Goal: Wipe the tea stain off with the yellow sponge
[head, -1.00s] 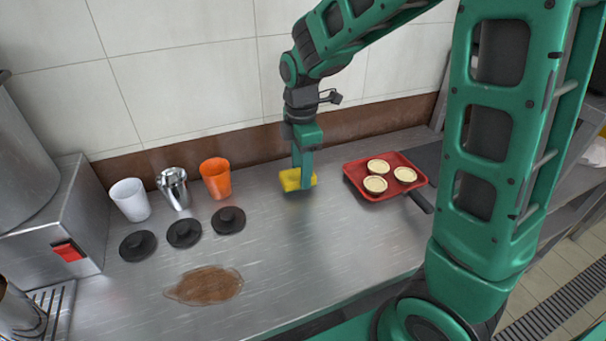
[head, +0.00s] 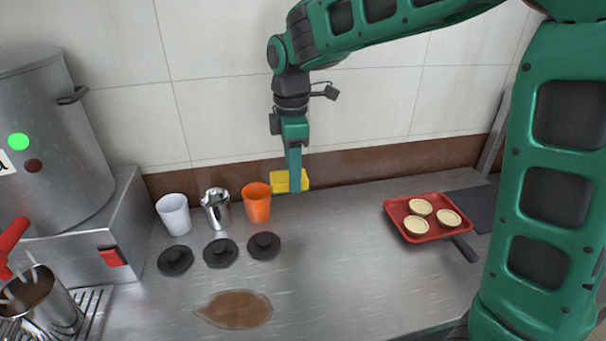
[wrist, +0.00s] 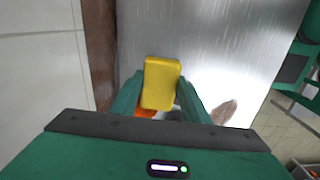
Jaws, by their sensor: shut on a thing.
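The yellow sponge (head: 290,181) is held in my gripper (head: 295,184), above the steel counter near the back wall. In the wrist view the sponge (wrist: 160,84) sits between the two green fingers of my gripper (wrist: 159,92). The brown tea stain (head: 236,309) lies flat on the counter, toward the front and left of the sponge. Part of the stain also shows in the wrist view (wrist: 224,112). The sponge is apart from the stain.
A white cup (head: 173,216), a metal cup (head: 216,210) and an orange cup (head: 257,204) stand behind three black lids (head: 220,253). A red tray (head: 397,207) with three tarts is at right. A stockpot (head: 50,140) stands at left. Counter right of the stain is clear.

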